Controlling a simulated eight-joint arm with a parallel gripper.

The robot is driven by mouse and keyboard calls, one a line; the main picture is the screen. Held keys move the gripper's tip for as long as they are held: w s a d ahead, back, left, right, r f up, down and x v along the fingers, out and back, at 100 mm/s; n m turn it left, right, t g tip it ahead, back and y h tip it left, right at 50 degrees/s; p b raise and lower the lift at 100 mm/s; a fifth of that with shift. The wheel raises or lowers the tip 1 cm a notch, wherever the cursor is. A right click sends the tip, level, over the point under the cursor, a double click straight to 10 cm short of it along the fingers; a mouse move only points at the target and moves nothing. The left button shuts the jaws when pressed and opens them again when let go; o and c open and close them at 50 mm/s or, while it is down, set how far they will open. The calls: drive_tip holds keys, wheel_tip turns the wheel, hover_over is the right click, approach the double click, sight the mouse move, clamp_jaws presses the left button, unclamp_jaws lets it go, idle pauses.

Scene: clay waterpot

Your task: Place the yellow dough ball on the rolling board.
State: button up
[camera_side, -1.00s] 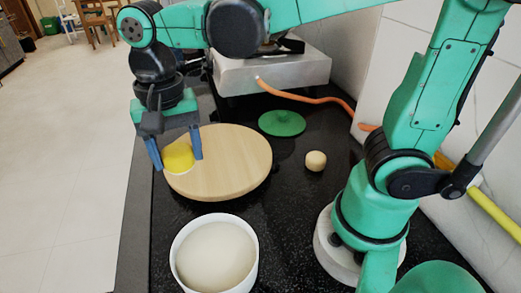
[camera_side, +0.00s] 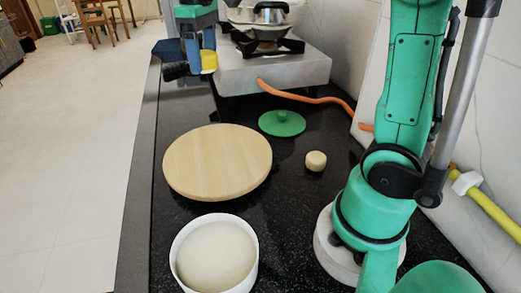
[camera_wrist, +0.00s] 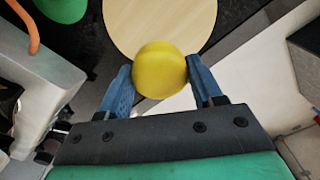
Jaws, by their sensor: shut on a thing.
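The yellow dough ball (camera_side: 209,62) is held between the blue fingers of my gripper (camera_side: 200,64), up beside the stove at the far end of the counter. In the wrist view the ball (camera_wrist: 160,72) sits between both fingertips of my gripper (camera_wrist: 159,68), which is shut on it. The round wooden rolling board (camera_side: 217,162) lies flat and bare on the black counter, nearer the side camera than the ball. The board also shows beyond the ball in the wrist view (camera_wrist: 155,20). The ball is apart from the board.
A white bowl (camera_side: 253,262) with pale contents stands in front of the board. A green lid (camera_side: 282,123) and a small pale round piece (camera_side: 316,160) lie to its right. The metal stove (camera_side: 275,72) with a pot and an orange hose (camera_side: 315,99) is behind.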

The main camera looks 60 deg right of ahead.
sight(217, 154)
wheel_tip(217, 154, down, 19)
drive_tip(key=shift+f, duration=0.1)
idle(0.4)
drive_tip(key=shift+f, duration=0.15)
drive_tip(key=o, duration=1.1)
wheel_tip(217, 154, up, 12)
drive_tip(key=s+a+t, duration=0.2)
drive_tip(key=s+a+f+m+t, duration=0.1)
drive_tip(key=s+t, duration=0.1)
drive_tip(key=s+a+f+m+t, duration=0.1)
drive_tip(key=s+a+t, duration=0.1)
drive_tip(key=s+t, duration=0.1)
drive_tip(key=shift+a, duration=0.3)
